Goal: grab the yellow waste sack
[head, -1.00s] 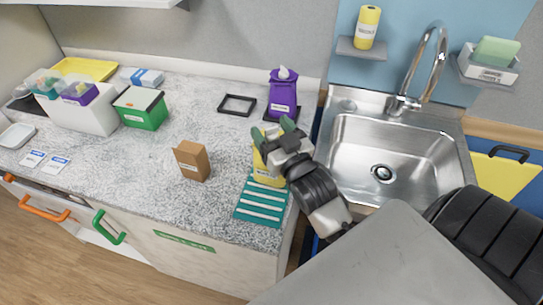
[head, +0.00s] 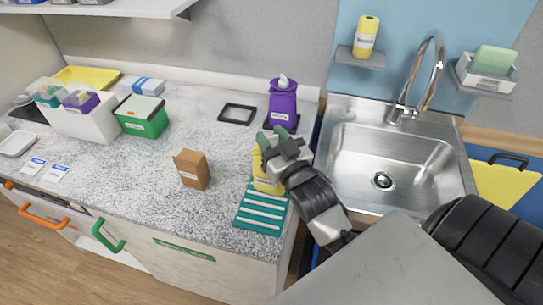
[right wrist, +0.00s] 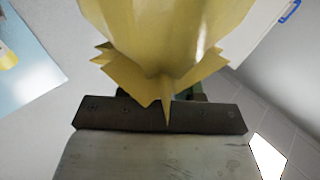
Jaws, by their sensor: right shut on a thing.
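The yellow waste sack (head: 267,179) stands on the right end of the speckled counter, behind the teal striped mat (head: 262,212). My right gripper (head: 270,141) is at the sack's top, its green fingertips shut on it. In the right wrist view the yellow sack (right wrist: 165,30) fills the top middle, with its gathered, ruffled neck at the jaws. The fingertips are mostly hidden there. In the head view the gripper and wrist cover part of the sack. My left gripper is not in view.
A purple dispenser (head: 283,105) stands behind the sack, and a brown box (head: 192,169) to its left. The sink (head: 400,150) with its tall faucet (head: 436,70) is to the right. A yellow canister (head: 366,37) sits on a wall shelf.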

